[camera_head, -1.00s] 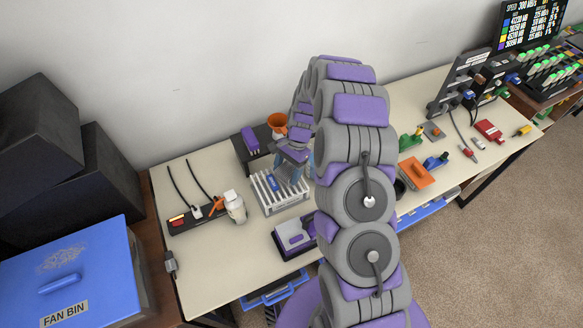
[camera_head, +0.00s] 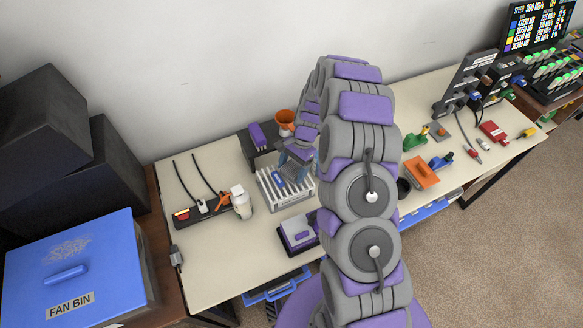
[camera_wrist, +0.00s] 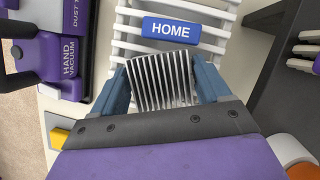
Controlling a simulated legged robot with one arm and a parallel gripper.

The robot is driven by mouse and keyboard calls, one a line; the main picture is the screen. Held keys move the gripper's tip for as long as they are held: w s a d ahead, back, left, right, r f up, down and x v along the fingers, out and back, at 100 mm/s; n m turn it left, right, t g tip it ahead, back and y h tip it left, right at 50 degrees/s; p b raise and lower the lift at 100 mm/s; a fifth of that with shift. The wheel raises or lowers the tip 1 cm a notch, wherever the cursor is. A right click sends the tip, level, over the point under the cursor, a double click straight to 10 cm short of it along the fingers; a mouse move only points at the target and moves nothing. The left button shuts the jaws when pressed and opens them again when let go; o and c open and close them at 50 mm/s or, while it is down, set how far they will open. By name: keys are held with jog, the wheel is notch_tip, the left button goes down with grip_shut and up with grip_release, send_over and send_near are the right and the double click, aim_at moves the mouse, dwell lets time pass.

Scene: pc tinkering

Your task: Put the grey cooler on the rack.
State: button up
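The grey cooler (camera_wrist: 162,82) is a block of thin upright fins, seen in the wrist view between the two blue fingers of my gripper (camera_wrist: 163,78). The fingers lie along its two sides and appear to grip it. The rack (camera_head: 290,199) is a white slatted stand on the table; in the wrist view its slats (camera_wrist: 124,28) lie beyond the cooler. A blue HOME label (camera_wrist: 171,30) sits on the rack just past the cooler. In the head view my gripper (camera_head: 297,163) is over the rack's back part. Whether the cooler touches the slats is unclear.
A purple hand vacuum (camera_wrist: 42,60) is close on the left in the wrist view. A white bottle (camera_head: 241,202) and a power strip (camera_head: 201,211) stand left of the rack. An orange cup (camera_head: 286,122) and a dark stand are behind it.

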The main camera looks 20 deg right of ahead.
jog(key=o, duration=0.4)
jog(key=shift+d, duration=1.05)
jog(key=shift+a+r, duration=0.1)
jog(key=shift+a, duration=0.25)
jog(key=shift+w+a+r, duration=0.15)
jog(key=shift+r, duration=0.1)
jog(key=d+p+v, duration=0.2)
jog(key=p+v, duration=0.1)
jog(key=v, duration=1.4)
jog(key=shift+f, duration=0.3)
